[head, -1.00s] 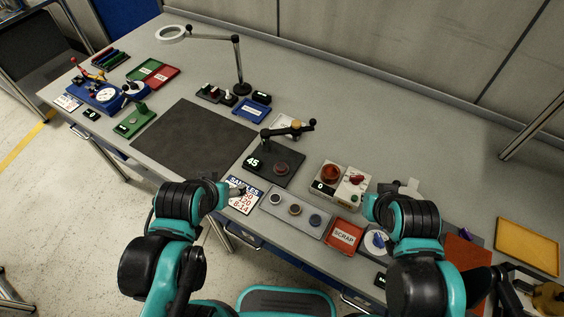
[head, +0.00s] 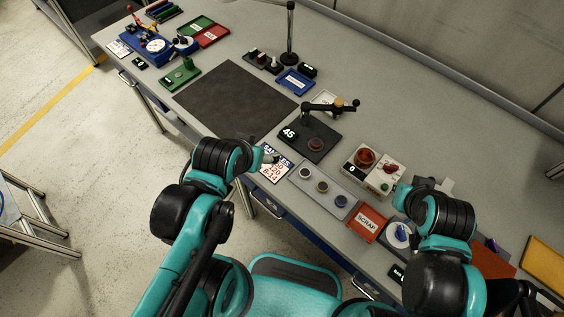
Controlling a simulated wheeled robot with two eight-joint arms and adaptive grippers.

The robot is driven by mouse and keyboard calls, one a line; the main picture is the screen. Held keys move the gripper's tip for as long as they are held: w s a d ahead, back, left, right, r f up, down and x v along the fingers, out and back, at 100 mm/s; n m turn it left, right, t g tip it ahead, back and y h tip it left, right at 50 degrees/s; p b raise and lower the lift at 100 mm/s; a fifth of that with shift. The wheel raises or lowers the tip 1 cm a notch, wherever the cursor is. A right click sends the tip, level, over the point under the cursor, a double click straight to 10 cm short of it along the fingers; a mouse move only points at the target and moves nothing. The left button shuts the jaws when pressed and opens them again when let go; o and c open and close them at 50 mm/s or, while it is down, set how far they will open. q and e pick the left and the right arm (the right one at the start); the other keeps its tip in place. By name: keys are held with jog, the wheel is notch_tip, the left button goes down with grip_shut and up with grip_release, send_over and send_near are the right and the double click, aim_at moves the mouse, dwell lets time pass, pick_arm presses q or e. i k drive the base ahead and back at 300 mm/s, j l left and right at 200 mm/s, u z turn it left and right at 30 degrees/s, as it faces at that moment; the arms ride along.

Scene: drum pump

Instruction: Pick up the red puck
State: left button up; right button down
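A dull red puck (head: 317,144) lies on a dark plate (head: 322,157) whose display reads 45, under a black lever arm (head: 330,106). A grey tray (head: 329,197) in front of it holds three dark round pucks, one with a blue top (head: 341,201). My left gripper (head: 266,156) is over the samples sheet, left of the plate and apart from the red puck. My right gripper (head: 404,193) is right of the tray, largely hidden behind its own wrist. The fingers of both are too small or hidden to tell open from shut.
A box with a red round top and red knob (head: 374,171) stands right of the plate. A red scrap tray (head: 367,223) and a white round dial (head: 399,235) are near the front edge. A dark mat (head: 236,98) lies clear on the left.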

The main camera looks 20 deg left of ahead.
aim_at(315, 143)
jog(key=i+j+z, duration=0.1)
jog(key=j+z, duration=0.5)
jog(key=z, duration=0.2)
jog(key=i, duration=0.05)
